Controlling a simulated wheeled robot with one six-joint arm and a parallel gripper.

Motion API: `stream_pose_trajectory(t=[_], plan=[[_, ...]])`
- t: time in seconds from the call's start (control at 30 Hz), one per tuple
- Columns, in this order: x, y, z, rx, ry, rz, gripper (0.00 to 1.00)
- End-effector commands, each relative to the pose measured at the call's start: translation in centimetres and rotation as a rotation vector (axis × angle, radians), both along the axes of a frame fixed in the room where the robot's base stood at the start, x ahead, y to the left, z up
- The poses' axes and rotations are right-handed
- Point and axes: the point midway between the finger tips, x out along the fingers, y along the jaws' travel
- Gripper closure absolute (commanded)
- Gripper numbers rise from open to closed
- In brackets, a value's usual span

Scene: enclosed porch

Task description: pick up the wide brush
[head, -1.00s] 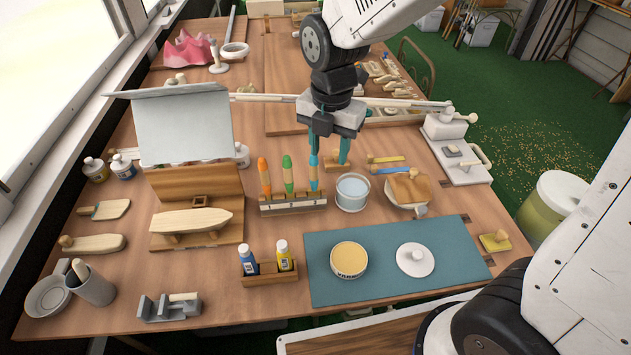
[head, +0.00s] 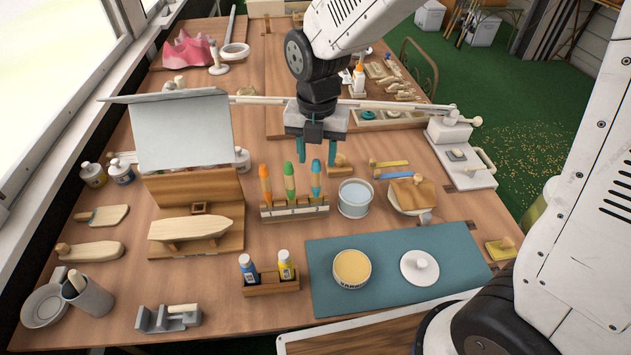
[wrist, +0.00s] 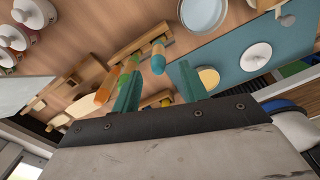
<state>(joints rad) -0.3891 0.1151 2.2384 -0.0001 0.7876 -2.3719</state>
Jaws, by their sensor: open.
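A wooden rack (head: 294,211) on the table holds three upright tools with orange (head: 265,184), green (head: 289,178) and blue (head: 316,179) handles. Their lower ends are in the rack, so I cannot tell which one is the wide brush. My gripper (head: 317,158) is open and empty, pointing down over the blue handle, with its teal fingers on either side of the handle's top in the picture. In the wrist view the blue handle (wrist: 158,58) shows between the fingertips (wrist: 157,83). The orange handle (wrist: 103,97) and green handle (wrist: 125,76) are beside the left finger.
A glass jar (head: 355,198) stands right of the rack. A small wooden block (head: 340,166) lies behind it. A two-bottle holder (head: 271,284) and a teal mat (head: 455,262) with a tin (head: 352,268) lie in front. A grey panel (head: 180,130) stands at left.

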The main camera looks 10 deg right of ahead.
Motion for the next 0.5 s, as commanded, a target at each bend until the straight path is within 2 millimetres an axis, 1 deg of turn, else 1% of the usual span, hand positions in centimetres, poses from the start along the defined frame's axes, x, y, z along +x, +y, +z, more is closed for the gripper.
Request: stream_pose_trajectory(t=[0.13,0.37,0.5], plan=[[0.0,-0.1,-1.0,-0.002,0.004,-0.002,0.56],[0.1,-0.3,-3.6,-0.002,0.004,-0.004,0.56],[0.2,-0.2,-5.8,-0.002,0.004,-0.004,0.56]])
